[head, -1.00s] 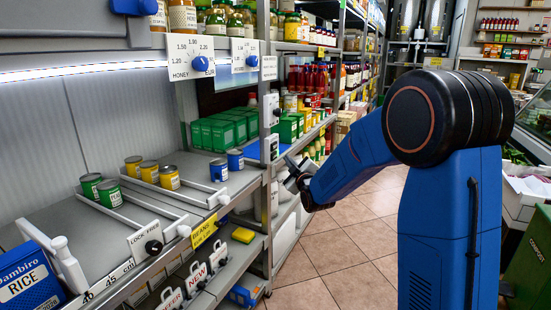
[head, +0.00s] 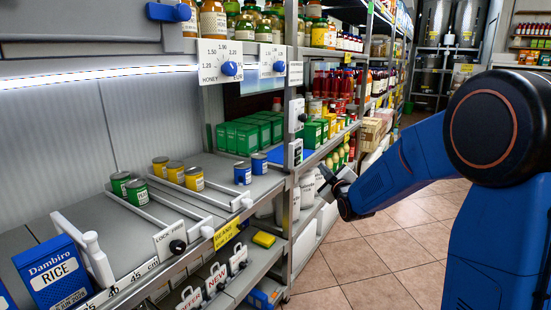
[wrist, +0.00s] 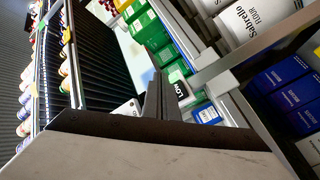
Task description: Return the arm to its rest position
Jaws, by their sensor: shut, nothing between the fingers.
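My blue arm reaches in from the right in the head view. My gripper (head: 328,178) is at its end, beside the shelf's front upright and over the aisle side. It is small there and holds nothing that I can see. In the wrist view the dark fingers of my gripper (wrist: 157,100) stand close together, shut and empty, in front of shelves seen tilted. Green boxes (wrist: 150,35) show behind them.
The shelf unit (head: 296,185) stands left of my gripper. Its deck carries cans (head: 194,178), green cartons (head: 245,135) and a rice box (head: 55,275). A lock fork panel (head: 172,240) sits on the front edge. The tiled aisle floor (head: 385,245) is clear.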

